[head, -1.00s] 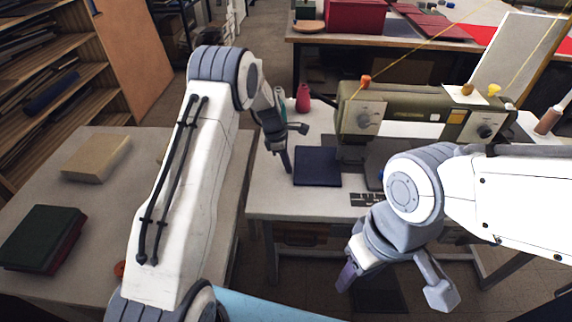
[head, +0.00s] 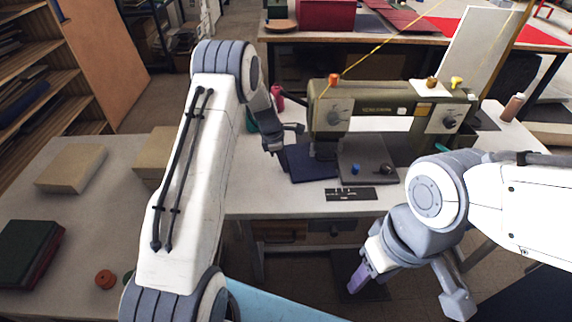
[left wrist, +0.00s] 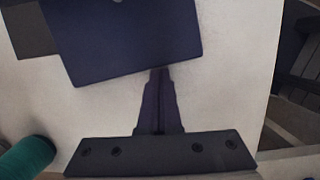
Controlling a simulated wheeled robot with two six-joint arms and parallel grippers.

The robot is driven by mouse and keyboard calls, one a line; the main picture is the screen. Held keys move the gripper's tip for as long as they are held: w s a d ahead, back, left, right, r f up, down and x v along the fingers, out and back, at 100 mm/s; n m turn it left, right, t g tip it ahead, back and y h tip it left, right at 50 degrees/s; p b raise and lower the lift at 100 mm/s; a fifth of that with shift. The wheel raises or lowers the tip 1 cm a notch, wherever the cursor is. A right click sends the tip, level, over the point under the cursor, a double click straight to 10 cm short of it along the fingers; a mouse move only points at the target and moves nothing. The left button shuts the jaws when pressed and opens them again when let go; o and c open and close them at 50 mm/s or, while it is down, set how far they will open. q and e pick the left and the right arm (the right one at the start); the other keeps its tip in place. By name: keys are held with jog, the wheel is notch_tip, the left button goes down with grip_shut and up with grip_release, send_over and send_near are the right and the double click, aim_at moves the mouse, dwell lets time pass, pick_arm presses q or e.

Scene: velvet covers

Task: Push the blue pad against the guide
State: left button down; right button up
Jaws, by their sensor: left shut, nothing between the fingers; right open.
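The blue pad (head: 308,166) is a flat dark navy square on the white sewing table, turned slightly, with its right side close to the sewing machine's bed plate. My left gripper (head: 272,149) is shut and empty, low at the pad's left edge. In the left wrist view, the shut fingers (left wrist: 159,78) meet the near edge of the pad (left wrist: 130,45); whether they touch it is hard to tell. My right gripper (head: 358,280) is open and empty, in front of the table's near edge. I cannot clearly make out the guide, which may be hidden by the machine.
The olive sewing machine (head: 385,112) stands over the pad's right side. A teal spool (left wrist: 25,158) stands near the left gripper. Boxes lie on the left table (head: 75,215).

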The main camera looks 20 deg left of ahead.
pick_arm(q)
jog(key=a, duration=0.1)
jog(key=s+a, duration=0.1)
jog(key=a, duration=0.2)
jog(key=shift+s+r+p, duration=0.2)
jog(key=shift+r+p, duration=0.05)
jog(key=shift+p, duration=0.15)
jog(key=w+v, duration=0.1)
jog(key=v, duration=0.8)
jog(key=s+d+r+m+g, duration=0.1)
jog(key=s+d+r+m, duration=0.5)
jog(key=d, duration=0.4)
jog(key=s+d+r+m, duration=0.4)
jog(key=s+d+m, duration=0.4)
jog(key=s+d, duration=0.15)
jog(key=s+d+r+m, duration=0.1)
jog(key=s+d+m, duration=0.1)
jog(key=s+m, duration=0.5)
jog(key=s+d+m+y, duration=0.1)
jog(key=s+d+m, duration=0.1)
jog(key=s+m, duration=0.6)
jog(key=s, duration=0.6)
jog(key=shift+r+y, duration=0.3)
jog(key=shift+r, duration=0.1)
